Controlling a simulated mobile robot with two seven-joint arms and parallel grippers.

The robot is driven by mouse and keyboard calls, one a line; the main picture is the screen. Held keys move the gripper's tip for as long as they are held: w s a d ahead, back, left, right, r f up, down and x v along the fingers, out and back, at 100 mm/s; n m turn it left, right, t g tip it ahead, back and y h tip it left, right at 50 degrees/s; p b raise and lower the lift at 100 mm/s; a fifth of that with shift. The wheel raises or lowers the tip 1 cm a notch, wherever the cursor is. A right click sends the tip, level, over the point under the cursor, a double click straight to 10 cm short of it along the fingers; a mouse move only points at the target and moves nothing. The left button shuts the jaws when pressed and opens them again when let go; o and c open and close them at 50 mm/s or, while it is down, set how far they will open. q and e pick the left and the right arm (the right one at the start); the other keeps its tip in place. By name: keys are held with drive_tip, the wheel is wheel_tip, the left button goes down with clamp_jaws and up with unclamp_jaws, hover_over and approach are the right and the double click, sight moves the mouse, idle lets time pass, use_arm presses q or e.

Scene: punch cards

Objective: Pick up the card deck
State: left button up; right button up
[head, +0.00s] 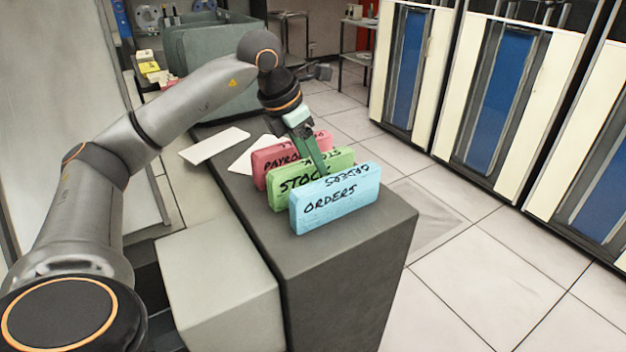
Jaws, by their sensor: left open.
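Three card decks stand on edge in a row on the dark grey cabinet top (250,205). The pink deck (262,163) at the back is marked PAYROLL, the green deck (283,185) in the middle is marked STOCK, and the blue deck (335,200) in front is marked ORDERS. My left gripper (318,163) is open and points down over the green deck, with a finger in front of its lettering. The finger hides part of the green and pink decks. I cannot tell whether it touches a deck. My right gripper is not in view.
White sheets or cards (214,145) lie left of the decks. A grey-green machine (215,55) stands behind. A light grey block (215,285) adjoins the cabinet's left side. Tall cabinets with blue panels (501,100) line the right, with open tiled floor (480,265) between.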

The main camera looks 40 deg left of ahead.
sight(317, 173)
use_arm(q)
drive_tip(key=x, duration=0.5)
drive_tip(key=shift+w+a+f, duration=0.2)
drive_tip(key=shift+a+f, duration=0.05)
drive_tip(key=shift+f, duration=0.15)
clamp_jaws()
drive_tip(key=shift+r, duration=0.1)
idle(0.4)
